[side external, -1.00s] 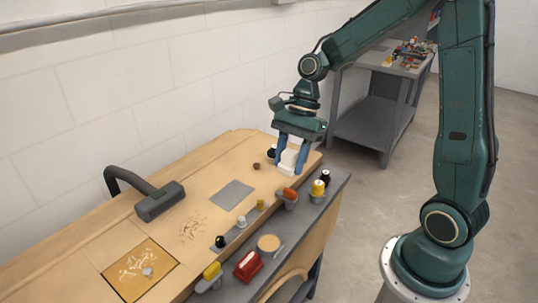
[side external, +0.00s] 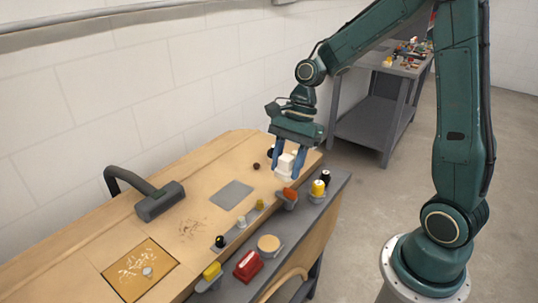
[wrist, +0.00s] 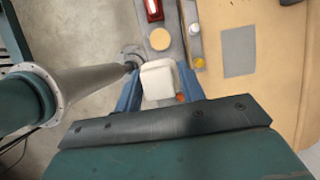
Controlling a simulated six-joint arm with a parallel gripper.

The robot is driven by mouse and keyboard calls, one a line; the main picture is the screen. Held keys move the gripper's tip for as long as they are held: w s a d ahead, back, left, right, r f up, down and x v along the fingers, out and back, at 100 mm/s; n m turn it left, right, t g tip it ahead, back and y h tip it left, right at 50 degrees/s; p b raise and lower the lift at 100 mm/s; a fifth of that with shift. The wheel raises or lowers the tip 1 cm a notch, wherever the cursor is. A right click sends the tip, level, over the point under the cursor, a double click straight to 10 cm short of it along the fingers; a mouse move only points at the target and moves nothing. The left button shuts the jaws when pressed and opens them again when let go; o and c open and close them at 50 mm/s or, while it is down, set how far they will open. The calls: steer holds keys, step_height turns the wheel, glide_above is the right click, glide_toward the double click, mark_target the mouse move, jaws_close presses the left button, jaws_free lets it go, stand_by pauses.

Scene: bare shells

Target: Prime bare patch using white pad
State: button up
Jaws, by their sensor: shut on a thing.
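My gripper (side external: 285,165) has its two blue fingers shut on the white pad (side external: 287,164), a pale block with rounded edges. The pad also shows between the fingers in the wrist view (wrist: 158,80). It hangs near the front right end of the wooden bench; its exact height above the top is hard to tell. A flat grey rectangular patch (side external: 232,194) lies on the bench top, left of my gripper. It also shows at the upper right of the wrist view (wrist: 239,52). The pad is apart from this patch.
An orange-topped item (side external: 289,194) stands just below the pad. Yellow (side external: 318,187) and black-topped pieces, a tan disc (side external: 268,243) and a red block (side external: 248,265) line the front ledge. A dark hooded arm (side external: 160,202), scribbled marks (side external: 190,228) and an ochre panel (side external: 126,282) are farther left.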

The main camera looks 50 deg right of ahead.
glide_above(267, 245)
steer(key=d, duration=0.1)
step_height(267, 245, down, 10)
steer(key=shift+d+r, duration=0.1)
steer(key=shift+d, duration=0.05)
steer(key=shift+f, duration=0.25)
steer(key=shift+f, duration=2.75)
steer(key=shift+f, duration=0.6)
stand_by(0.6)
steer(key=shift+r, duration=0.1)
step_height(267, 245, up, 7)
stand_by(1.1)
steer(key=shift+w+d, duration=0.1)
steer(key=shift+w, duration=0.05)
stand_by(0.5)
